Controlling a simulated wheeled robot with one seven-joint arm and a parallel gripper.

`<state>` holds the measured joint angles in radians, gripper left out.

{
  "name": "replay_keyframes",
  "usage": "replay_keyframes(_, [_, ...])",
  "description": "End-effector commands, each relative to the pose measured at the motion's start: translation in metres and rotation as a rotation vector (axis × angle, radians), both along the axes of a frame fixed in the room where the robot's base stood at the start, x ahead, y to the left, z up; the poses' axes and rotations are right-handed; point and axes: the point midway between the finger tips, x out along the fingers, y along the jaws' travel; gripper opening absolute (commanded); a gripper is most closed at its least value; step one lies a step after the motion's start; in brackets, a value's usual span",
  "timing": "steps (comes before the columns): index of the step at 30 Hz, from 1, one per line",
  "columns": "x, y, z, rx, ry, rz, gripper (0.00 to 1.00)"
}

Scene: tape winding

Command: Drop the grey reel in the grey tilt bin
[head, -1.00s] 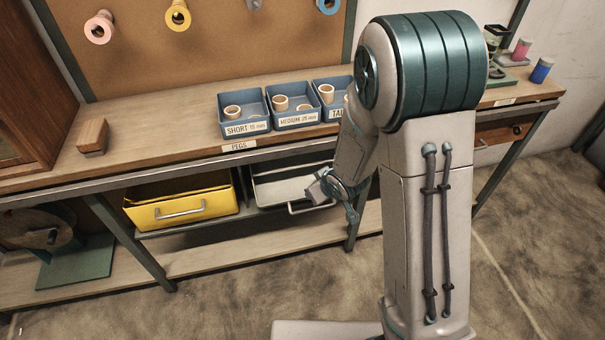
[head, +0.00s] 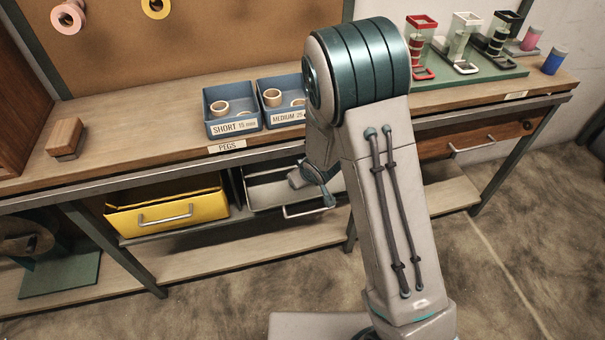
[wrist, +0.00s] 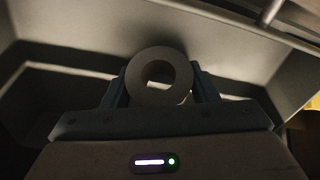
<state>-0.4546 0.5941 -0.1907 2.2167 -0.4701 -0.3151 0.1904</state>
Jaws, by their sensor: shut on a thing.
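The grey reel (wrist: 160,75) is a ring with a round hole. In the wrist view it sits between the two fingers of my gripper (wrist: 163,86), which is shut on it. Pale inner walls (wrist: 105,35) surround the reel, consistent with the inside of the grey tilt bin. In the head view the grey tilt bin (head: 262,195) hangs tipped open under the bench, right of the yellow bin. My wrist reaches over its right part there. My fingers and the reel are hidden in that view. I cannot tell if the reel touches the bin.
The yellow bin (head: 166,212) is beside the grey one. The bench top (head: 150,140) overhangs both. On it stand blue peg boxes (head: 233,107), a wooden block (head: 66,138) and a green tray (head: 480,74) with coloured holders. A lower shelf (head: 235,252) runs below.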

Motion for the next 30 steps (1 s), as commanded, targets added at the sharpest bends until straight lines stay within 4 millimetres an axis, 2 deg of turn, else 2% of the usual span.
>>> replay_keyframes(17, [0.000, 0.000, -0.012, 0.000, 0.000, -0.001, 0.32])
replay_keyframes(18, [0.000, -0.001, -0.011, 0.000, 0.000, -0.001, 0.65])
replay_keyframes(19, [0.000, -0.001, -0.011, 0.000, 0.000, -0.001, 0.73])
replay_keyframes(20, [0.000, -0.001, -0.011, -0.001, -0.001, -0.001, 0.75])
replay_keyframes(30, [0.000, 0.000, -0.008, -0.001, 0.000, 0.001, 0.75])
